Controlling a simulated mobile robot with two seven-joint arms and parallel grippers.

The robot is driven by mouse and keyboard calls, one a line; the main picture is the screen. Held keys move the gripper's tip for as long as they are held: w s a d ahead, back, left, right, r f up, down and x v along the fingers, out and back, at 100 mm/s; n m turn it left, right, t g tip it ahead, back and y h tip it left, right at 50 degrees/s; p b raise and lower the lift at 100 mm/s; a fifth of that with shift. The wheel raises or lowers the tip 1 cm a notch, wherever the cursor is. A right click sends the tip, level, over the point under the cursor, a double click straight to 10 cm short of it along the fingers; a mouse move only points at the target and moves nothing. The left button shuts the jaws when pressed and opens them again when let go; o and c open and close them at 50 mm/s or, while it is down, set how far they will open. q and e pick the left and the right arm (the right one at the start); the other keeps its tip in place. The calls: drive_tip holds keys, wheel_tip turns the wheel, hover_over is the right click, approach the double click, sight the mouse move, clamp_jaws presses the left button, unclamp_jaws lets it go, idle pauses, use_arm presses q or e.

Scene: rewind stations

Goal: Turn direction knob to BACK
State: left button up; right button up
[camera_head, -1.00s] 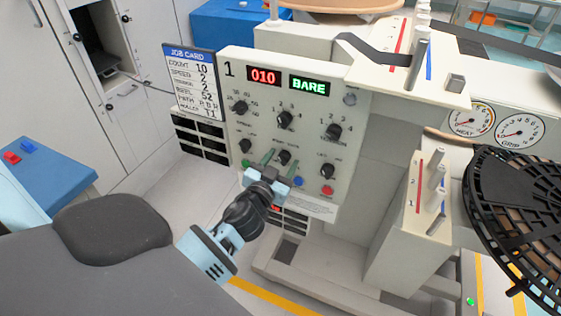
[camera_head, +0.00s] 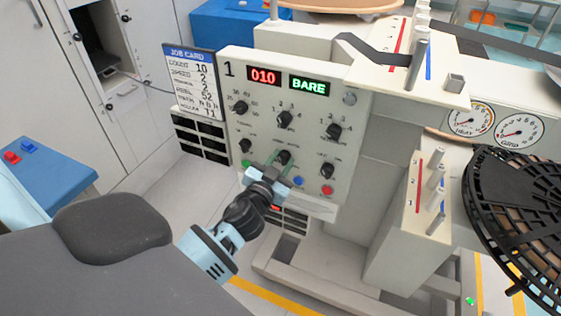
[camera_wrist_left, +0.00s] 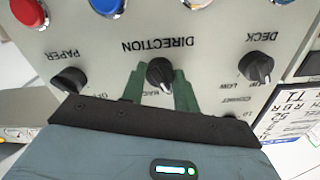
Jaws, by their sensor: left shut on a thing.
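The direction knob (camera_head: 283,157) is a small black knob in the lower middle of the station's control panel. In the left wrist view the knob (camera_wrist_left: 160,72) sits beside the upside-down word DIRECTION, between my two green fingers. Its pale pointer mark faces down in that picture, near a partly hidden label. My left gripper (camera_head: 279,161) reaches up to the panel from below, shut on this knob; the fingers also show in the wrist view (camera_wrist_left: 159,88). My right gripper is not in view.
The paper knob (camera_wrist_left: 70,80) and deck knob (camera_wrist_left: 257,66) flank the direction knob. A blue button (camera_head: 298,181) and red button (camera_head: 327,190) sit close by on the panel. A job card (camera_head: 191,77) stands left of the panel. A black reel (camera_head: 520,215) is at right.

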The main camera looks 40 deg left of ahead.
use_arm(q)
drive_tip(key=m, duration=0.6)
drive_tip(key=shift+p, duration=0.4)
drive_tip(key=m, duration=0.4)
drive_tip(key=shift+m+p, duration=0.3)
drive_tip(key=o, duration=1)
